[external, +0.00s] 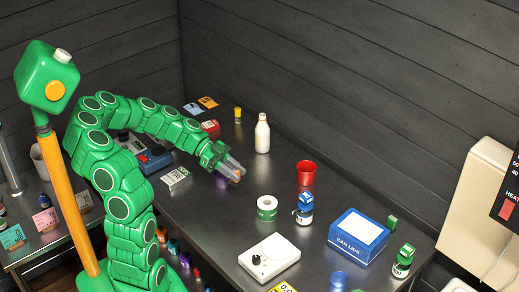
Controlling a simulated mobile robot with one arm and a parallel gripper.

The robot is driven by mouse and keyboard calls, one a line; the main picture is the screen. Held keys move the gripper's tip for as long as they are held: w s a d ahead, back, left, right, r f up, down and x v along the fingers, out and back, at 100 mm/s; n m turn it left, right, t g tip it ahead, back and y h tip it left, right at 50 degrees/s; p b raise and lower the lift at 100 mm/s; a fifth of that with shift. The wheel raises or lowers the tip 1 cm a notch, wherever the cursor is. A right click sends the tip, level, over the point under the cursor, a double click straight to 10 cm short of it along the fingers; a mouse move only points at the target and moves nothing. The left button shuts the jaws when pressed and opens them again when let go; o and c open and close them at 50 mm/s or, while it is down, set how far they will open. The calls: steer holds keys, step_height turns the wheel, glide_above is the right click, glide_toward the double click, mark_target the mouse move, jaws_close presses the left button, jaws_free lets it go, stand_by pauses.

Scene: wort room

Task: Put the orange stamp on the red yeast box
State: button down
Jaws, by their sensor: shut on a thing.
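My gripper (236,173) is over the middle of the dark table, its fingers pointing right and downward. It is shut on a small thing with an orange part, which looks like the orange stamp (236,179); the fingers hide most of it. The red yeast box (211,128) lies on the table behind my arm, up and to the left of my gripper. Its top carries a pale label, and my arm is close in front of it. The stamp is apart from the box.
A white bottle (262,134) and a small yellow bottle (238,115) stand behind my gripper. A white-and-grey carton (176,178) lies left of it.

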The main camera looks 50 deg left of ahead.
steer(key=shift+s+d+r, duration=0.1)
steer(key=shift+s+r, duration=0.1)
steer(key=shift+s, duration=0.4)
